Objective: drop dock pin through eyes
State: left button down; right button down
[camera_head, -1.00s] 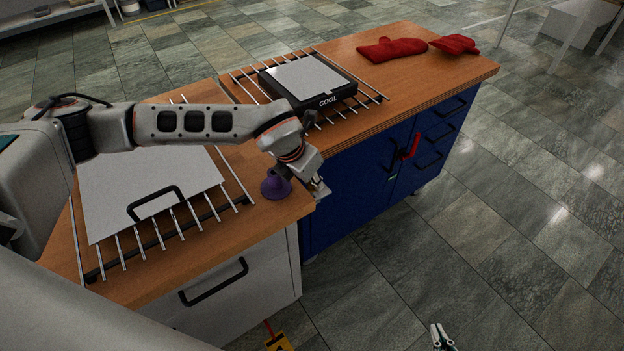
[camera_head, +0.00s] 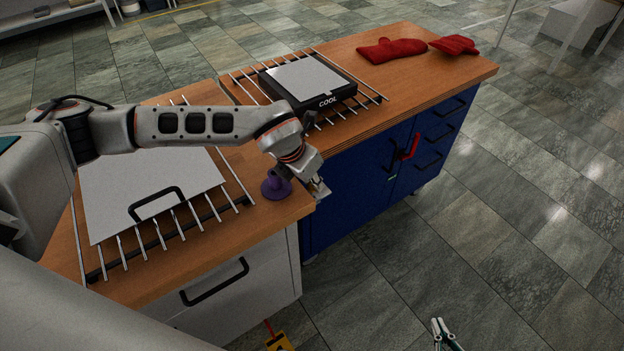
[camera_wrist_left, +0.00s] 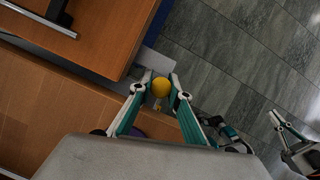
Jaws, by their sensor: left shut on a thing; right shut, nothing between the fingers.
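My left gripper (camera_head: 318,188) is over the bench corner, near the join between the white-fronted and blue benches. In the left wrist view its fingers are shut on the yellow ball knob of the dock pin (camera_wrist_left: 160,87). The pin's shaft is not clearly seen. A pale grey plate (camera_wrist_left: 158,62) shows just beyond the knob at the gap between the benches. I cannot make out the eyes or whether the pin is in them. My right gripper (camera_head: 439,328) is shut and empty, low over the floor at the bottom of the head view.
A purple knob-like object (camera_head: 272,188) stands on the wooden top (camera_head: 262,215) beside the left gripper. A rack with a handled grey plate (camera_head: 150,185) lies left. A black "COOL" block (camera_head: 328,101) and red mitts (camera_head: 392,50) lie on the far bench.

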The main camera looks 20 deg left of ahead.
jog(key=shift+s, duration=0.15)
jog(key=shift+s+f, duration=0.1)
jog(key=shift+s, duration=0.2)
jog(key=shift+w+r, duration=0.45)
jog(key=shift+w, duration=0.15)
pick_arm(q)
jog(key=shift+f, duration=0.15)
pick_arm(e)
jog(key=shift+s+f, duration=0.1)
